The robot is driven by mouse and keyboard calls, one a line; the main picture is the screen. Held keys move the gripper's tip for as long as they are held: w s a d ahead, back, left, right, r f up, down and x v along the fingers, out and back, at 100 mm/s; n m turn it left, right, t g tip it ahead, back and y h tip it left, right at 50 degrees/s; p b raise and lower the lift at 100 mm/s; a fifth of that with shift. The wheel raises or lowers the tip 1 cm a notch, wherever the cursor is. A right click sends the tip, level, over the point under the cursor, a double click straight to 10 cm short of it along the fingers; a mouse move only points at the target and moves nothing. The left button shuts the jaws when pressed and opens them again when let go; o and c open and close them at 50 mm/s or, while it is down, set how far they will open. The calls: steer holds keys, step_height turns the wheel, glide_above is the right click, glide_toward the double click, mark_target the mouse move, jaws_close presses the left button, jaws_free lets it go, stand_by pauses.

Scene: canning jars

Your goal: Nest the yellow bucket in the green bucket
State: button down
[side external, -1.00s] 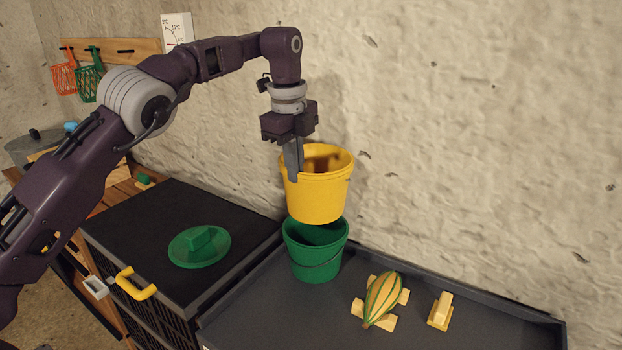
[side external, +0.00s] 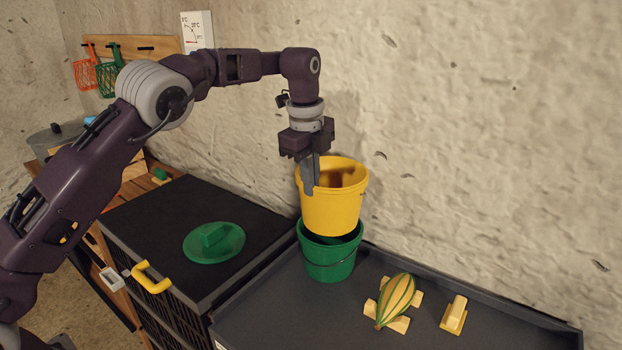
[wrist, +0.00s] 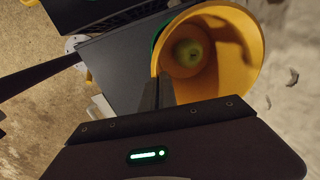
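The yellow bucket (side external: 336,212) hangs upright above the green bucket (side external: 330,264). Its base overlaps the green bucket's open mouth in the side view; I cannot tell how far inside it is. My gripper (side external: 311,184) is shut on the yellow bucket's left rim, with a finger outside the wall. In the wrist view, the fingers (wrist: 158,92) meet the left edge of the yellow bucket (wrist: 252,50). A small round greenish thing (wrist: 191,54) shows at its bottom. A sliver of the green bucket (wrist: 158,38) shows beside it; its inside is mostly hidden.
The green bucket stands on a dark tray-like counter (side external: 290,310) against the wall. A striped gourd (side external: 396,297) on yellow blocks and a yellow piece (side external: 454,314) lie to its right. A black cabinet top (side external: 150,225) with a green lid (side external: 214,243) is left.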

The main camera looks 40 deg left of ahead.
stand_by(0.5)
steer(key=shift+f, duration=2.05)
steer(key=shift+f, duration=1.9)
steer(key=shift+f, duration=2)
steer(key=c, duration=1.6)
jaws_free()
